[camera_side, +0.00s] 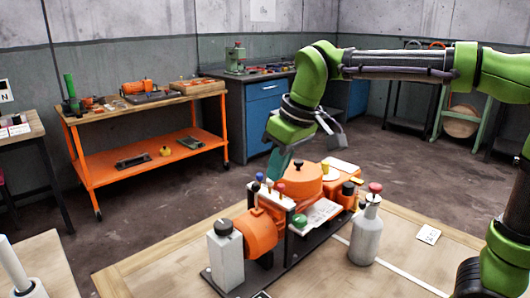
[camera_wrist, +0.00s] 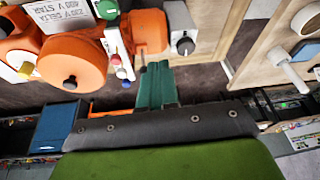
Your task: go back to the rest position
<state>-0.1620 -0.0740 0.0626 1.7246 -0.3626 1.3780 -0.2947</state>
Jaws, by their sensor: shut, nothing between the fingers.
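My gripper (camera_side: 272,177) hangs from the green arm in the side view, its teal fingers pointing down. The fingers are together and hold nothing. In the wrist view the gripper (camera_wrist: 156,68) also shows its teal fingers side by side with no gap. The fingers appear close to the row of coloured knobs (camera_side: 270,186) on the orange machine (camera_side: 302,180). I cannot tell how much room is between the fingertips and the knobs. The machine sits on a black base plate (camera_side: 290,262) on the wooden table.
A grey bottle (camera_side: 366,235) with a red top stands right of the machine. A grey block (camera_side: 226,258) with a black knob is at its left end. A small white card (camera_side: 428,234) lies on the table at right. An orange workbench (camera_side: 150,160) stands behind.

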